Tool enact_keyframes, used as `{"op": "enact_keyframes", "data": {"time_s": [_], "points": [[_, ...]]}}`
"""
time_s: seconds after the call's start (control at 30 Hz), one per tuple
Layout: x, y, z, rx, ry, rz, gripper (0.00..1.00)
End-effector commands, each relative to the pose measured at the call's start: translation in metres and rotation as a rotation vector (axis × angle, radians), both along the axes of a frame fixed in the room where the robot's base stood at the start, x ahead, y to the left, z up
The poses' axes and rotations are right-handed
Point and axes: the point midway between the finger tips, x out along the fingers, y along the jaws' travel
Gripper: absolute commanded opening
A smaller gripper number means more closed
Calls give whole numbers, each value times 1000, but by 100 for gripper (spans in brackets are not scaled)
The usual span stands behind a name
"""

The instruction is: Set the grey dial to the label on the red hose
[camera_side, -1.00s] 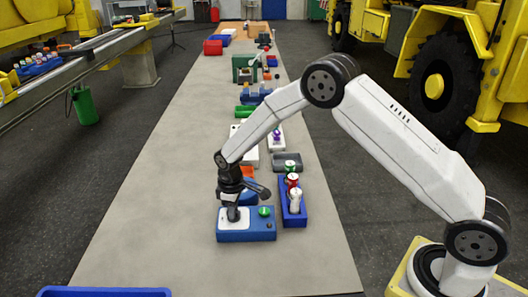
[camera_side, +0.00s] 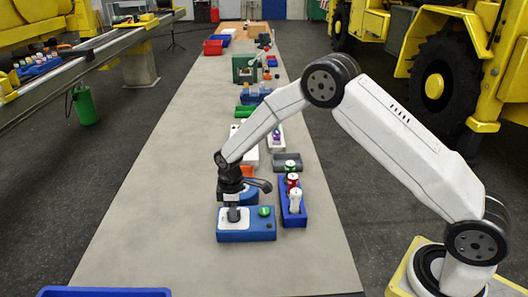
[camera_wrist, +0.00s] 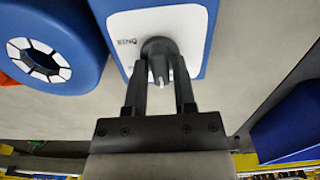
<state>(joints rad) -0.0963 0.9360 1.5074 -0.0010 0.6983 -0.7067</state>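The grey dial (camera_wrist: 158,48) sits on the white face of a blue box (camera_wrist: 120,45) in the wrist view. Its light pointer mark faces my gripper. The same blue box (camera_side: 250,233) stands near the front of the table in the side view. My gripper (camera_wrist: 160,62) is over the dial, with one finger at each side and a gap between them. Contact with the dial cannot be made out. Lettering on the white face is partly visible and upside down. No red hose or label can be picked out for certain.
A blue tray (camera_side: 300,218) holding red and white upright items stands right of the box. A green button (camera_side: 264,211) is on the box. A round blue part (camera_wrist: 85,75) with a white-and-black ring lies beside it.

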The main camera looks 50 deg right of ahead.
Motion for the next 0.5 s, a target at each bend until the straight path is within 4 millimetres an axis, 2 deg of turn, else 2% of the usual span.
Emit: {"op": "enact_keyframes", "data": {"time_s": [0.03, 0.07, 0.5], "points": [[0, 0, 0, 0, 0, 0, 52], [0, 0, 0, 0, 0, -1, 59], [0, 0, 4, 1, -1, -3, 59]]}}
